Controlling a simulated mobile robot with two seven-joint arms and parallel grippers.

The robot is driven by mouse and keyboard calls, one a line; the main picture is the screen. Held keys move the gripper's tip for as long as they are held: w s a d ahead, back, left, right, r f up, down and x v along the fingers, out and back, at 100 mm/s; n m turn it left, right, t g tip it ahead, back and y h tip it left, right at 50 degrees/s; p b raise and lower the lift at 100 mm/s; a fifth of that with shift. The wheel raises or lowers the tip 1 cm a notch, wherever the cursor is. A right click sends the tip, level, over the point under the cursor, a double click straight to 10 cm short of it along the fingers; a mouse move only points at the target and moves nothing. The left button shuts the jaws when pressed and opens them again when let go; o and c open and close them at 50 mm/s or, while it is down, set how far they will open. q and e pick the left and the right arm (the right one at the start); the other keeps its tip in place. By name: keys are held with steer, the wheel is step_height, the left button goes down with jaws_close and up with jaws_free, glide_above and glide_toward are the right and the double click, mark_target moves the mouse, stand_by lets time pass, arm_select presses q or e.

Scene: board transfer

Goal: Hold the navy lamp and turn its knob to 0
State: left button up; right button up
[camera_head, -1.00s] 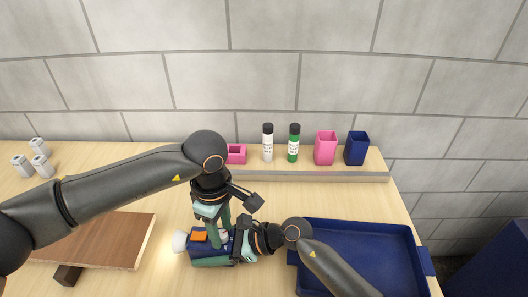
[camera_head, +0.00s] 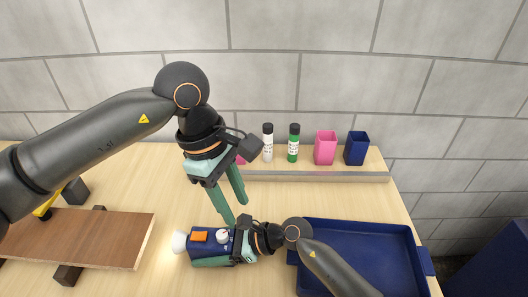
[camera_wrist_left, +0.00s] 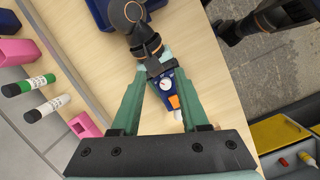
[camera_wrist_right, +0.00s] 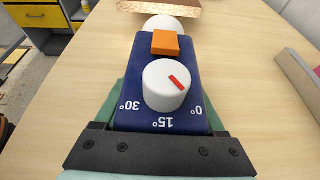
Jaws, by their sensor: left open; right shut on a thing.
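The navy lamp (camera_head: 209,246) lies on the table, its white head (camera_head: 179,242) pointing left. It has an orange block (camera_head: 199,237) and a white knob (camera_head: 222,236). In the right wrist view the knob (camera_wrist_right: 166,84) has a red mark pointing at the 0° label (camera_wrist_right: 197,112); 15° and 30° are printed further left. My right gripper (camera_head: 240,246) is shut on the rear end of the lamp body. My left gripper (camera_head: 236,210) is open and empty, above the lamp and apart from the knob. In the left wrist view the lamp (camera_wrist_left: 167,92) shows between its fingers.
A blue tray (camera_head: 416,236) stands at the right, partly behind my right arm. A raised brown board (camera_head: 100,240) is at the left. A shelf at the back holds a white bottle (camera_head: 268,146), a green bottle (camera_head: 294,146), a pink cup (camera_head: 325,149) and a navy cup (camera_head: 357,149).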

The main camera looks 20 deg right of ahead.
arm_select(q)
steer(key=s+d+r+n+g+h, duration=0.55)
steer(key=s+r+n+h, duration=0.3)
steer(key=n+h, duration=0.25)
step_height(320, 180, up, 8)
steer(key=a+n+t+h, duration=0.1)
steer(key=a+n+h, duration=0.1)
steer(key=n+h, duration=0.3)
steer(key=shift+w+a+f+n, duration=0.15)
steer(key=shift+w+a+n, duration=0.15)
steer(key=shift+n, duration=0.6)
